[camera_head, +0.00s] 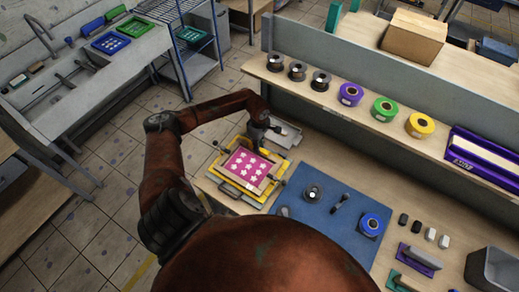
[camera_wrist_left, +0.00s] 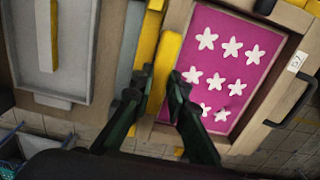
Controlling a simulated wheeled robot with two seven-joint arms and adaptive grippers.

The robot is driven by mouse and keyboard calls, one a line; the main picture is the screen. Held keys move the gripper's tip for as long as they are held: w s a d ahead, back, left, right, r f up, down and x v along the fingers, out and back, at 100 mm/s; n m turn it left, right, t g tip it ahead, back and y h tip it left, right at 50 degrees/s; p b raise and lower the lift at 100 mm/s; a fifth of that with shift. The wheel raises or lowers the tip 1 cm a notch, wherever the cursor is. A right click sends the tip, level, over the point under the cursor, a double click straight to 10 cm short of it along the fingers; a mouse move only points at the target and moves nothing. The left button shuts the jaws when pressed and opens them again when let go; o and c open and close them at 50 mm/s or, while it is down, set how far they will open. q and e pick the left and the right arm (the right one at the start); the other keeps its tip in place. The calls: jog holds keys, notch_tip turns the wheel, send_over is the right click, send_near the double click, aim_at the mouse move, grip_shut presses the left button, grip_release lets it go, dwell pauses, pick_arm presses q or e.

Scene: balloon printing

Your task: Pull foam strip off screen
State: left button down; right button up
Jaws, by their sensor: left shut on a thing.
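The screen (camera_head: 256,168) is a magenta panel with white stars in a wooden frame, lying on a yellow printing base on the table. It fills the right half of the left wrist view (camera_wrist_left: 240,60). My left gripper (camera_head: 268,132) is at the screen's far edge. In the left wrist view, its fingers (camera_wrist_left: 160,88) are shut on a yellow foam strip (camera_wrist_left: 168,52), beside the magenta panel along the frame. I cannot tell whether the strip still touches the frame. My right gripper is not in view.
A grey tray (camera_wrist_left: 75,85) with another yellow strip (camera_wrist_left: 46,35) lies beside the screen. A blue mat (camera_head: 320,225) with tape rolls is to the right. Metal clamps (camera_head: 221,146) stand at the frame's sides. A shelf with tape rolls (camera_head: 350,94) runs behind.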

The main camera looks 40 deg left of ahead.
pick_arm(q)
jog(key=shift+r+p, duration=0.4)
jog(key=shift+r, duration=0.5)
jog(key=shift+r+p, duration=1.1)
jog(key=shift+r, duration=1.35)
notch_tip(320, 180, up, 3)
jog(key=shift+f+p, duration=0.1)
jog(key=shift+p, duration=0.45)
